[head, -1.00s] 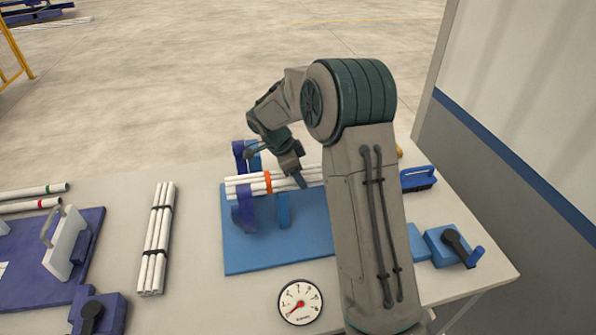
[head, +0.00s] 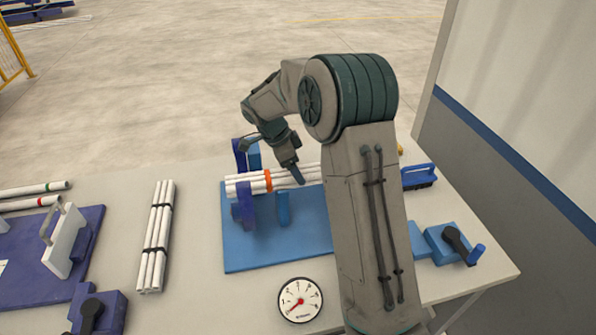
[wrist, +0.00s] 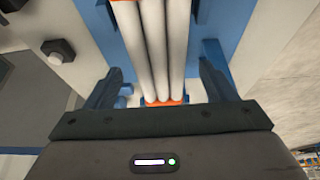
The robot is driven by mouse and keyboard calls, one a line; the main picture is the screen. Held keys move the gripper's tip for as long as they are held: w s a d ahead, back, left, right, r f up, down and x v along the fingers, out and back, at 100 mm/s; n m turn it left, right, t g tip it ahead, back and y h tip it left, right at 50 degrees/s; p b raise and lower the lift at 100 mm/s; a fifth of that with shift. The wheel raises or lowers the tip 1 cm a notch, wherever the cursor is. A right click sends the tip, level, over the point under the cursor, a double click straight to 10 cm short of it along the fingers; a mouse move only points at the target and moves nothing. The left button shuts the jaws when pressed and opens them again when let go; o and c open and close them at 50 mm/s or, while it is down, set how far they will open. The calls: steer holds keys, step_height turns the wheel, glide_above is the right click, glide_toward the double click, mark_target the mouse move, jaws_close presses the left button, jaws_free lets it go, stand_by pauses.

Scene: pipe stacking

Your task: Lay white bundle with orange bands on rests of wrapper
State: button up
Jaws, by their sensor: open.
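The white bundle with orange bands (head: 248,184) lies across the blue upright rests of the wrapper (head: 262,252) in the head view. Its right part is hidden behind my arm. In the wrist view the bundle (wrist: 158,50) runs lengthwise between my fingers, with one orange band near the palm and another at the top edge. My gripper (head: 296,174) is open just above the bundle. In the wrist view its two fingers (wrist: 158,88) stand on either side of the pipes, apart from them.
A white bundle with black bands (head: 156,236) lies to the left. A dark blue fixture (head: 72,245) stands beyond it. A round gauge (head: 300,300) is at the front, and a blue brush (head: 419,177) and a blue clamp (head: 448,245) are at the right. Bare table lies between the bundles.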

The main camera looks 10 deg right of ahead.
steer(key=b+v, duration=0.1)
steer(key=v, duration=0.7)
steer(key=shift+a+r, duration=0.15)
steer(key=shift+r, duration=0.05)
steer(key=s+d+r+n+y, duration=0.1)
steer(key=s+r+n, duration=0.15)
steer(key=s, duration=0.25)
steer(key=s+d+r+n+t, duration=0.1)
steer(key=s+n, duration=0.3)
steer(key=s, duration=0.1)
steer(key=s+d+r+n+y, duration=0.1)
steer(key=s+r+n, duration=0.15)
steer(key=s, duration=0.25)
steer(key=s+d+f+n+t+y, duration=0.1)
steer(key=s+f+n, duration=0.3)
steer(key=s+n, duration=0.5)
steer(key=shift+s+f+t+y, duration=0.2)
steer(key=shift+s+t+y, duration=0.5)
steer(key=shift+s, duration=2.4)
